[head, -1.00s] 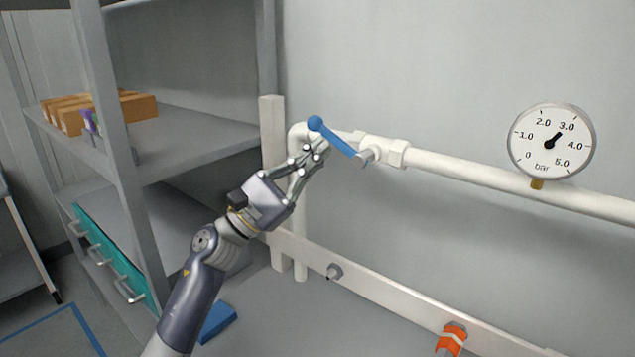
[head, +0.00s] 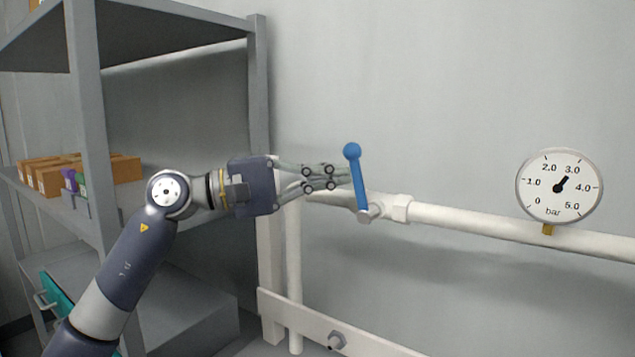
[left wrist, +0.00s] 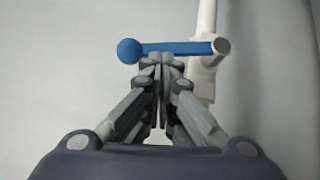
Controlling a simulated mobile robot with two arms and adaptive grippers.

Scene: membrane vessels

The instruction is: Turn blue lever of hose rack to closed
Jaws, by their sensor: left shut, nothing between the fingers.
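The blue lever (head: 357,178) of the hose rack stands nearly upright in the head view, tilted slightly left at its ball-shaped top. Its lower end sits on a pivot on the white pipe (head: 460,220). My left gripper (head: 347,177) is shut and empty, with its fingertips at the left side of the lever, touching or almost touching it. In the left wrist view the lever (left wrist: 180,48) lies across the picture just beyond the shut fingertips (left wrist: 160,62), its ball at the left and its pivot at the right. My right gripper is not in view.
A round pressure gauge (head: 559,187) is mounted on the pipe at the right, its needle near 3 bar. A grey shelf unit (head: 90,140) with cardboard boxes (head: 50,178) stands at the left. A white rail (head: 330,325) runs along the wall below.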

